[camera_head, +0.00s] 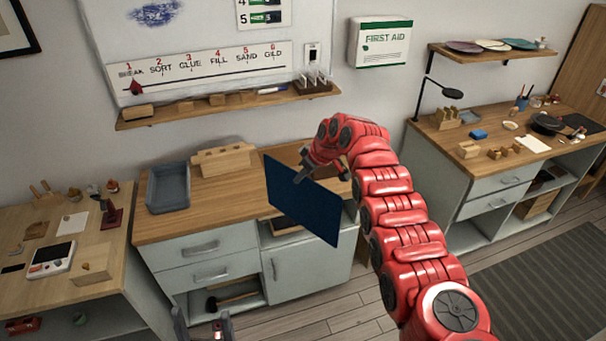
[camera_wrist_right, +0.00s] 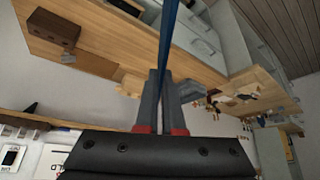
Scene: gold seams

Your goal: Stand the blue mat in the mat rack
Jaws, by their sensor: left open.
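The blue mat (camera_head: 302,202) is a thin dark blue sheet, tilted in the head view, in front of the middle counter's right part. My right gripper (camera_head: 304,172) is shut on it near its upper edge. In the right wrist view the mat (camera_wrist_right: 168,45) shows edge-on between the fingers of this gripper (camera_wrist_right: 165,80). A light wooden block with raised parts on top (camera_head: 223,160), which looks like the mat rack, stands on the counter left of the mat. Its slots are not clear. My left gripper (camera_head: 203,328) is open and empty at the bottom edge.
A grey tray (camera_head: 168,188) stands left of the wooden block. The counter (camera_head: 220,201) is bare in front of the block. A wooden shelf (camera_head: 220,107) with small blocks hangs above. The mat hides part of the counter and cabinet.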

